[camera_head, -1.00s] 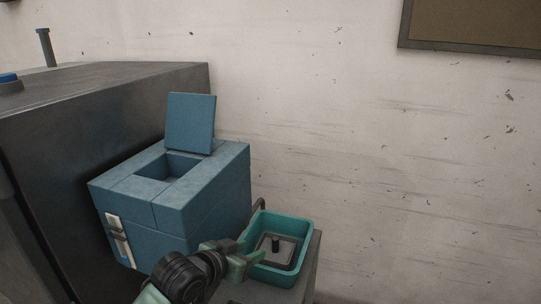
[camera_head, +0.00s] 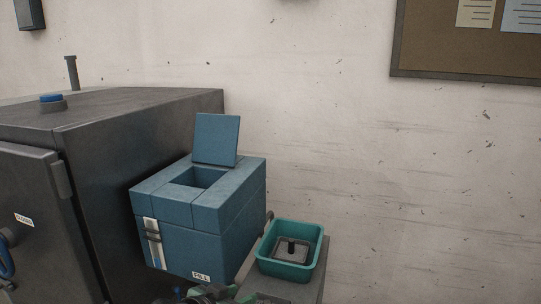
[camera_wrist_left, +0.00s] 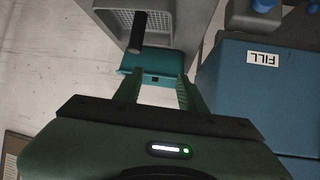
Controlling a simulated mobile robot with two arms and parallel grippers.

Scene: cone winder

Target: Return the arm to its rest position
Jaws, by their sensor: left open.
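My left gripper (camera_wrist_left: 156,95) shows in the left wrist view with its two green fingers apart and nothing between them. In the head view only a bit of my left arm and gripper (camera_head: 222,291) shows at the bottom edge, below the blue box. The teal tray (camera_head: 290,268) stands on a grey stand to the right of the blue box, with a dark part with a short post (camera_head: 291,247) inside it. In the wrist view the teal tray (camera_wrist_left: 150,62) lies beyond the fingertips; I cannot tell the gap. My right gripper is in neither view.
The blue box (camera_head: 208,232) marked FILL has its lid (camera_head: 216,139) raised and its top opening clear. A large dark grey cabinet (camera_head: 150,118) with a blue button (camera_head: 51,98) stands at left. The wall and noticeboard (camera_head: 430,50) are behind; the right side is free.

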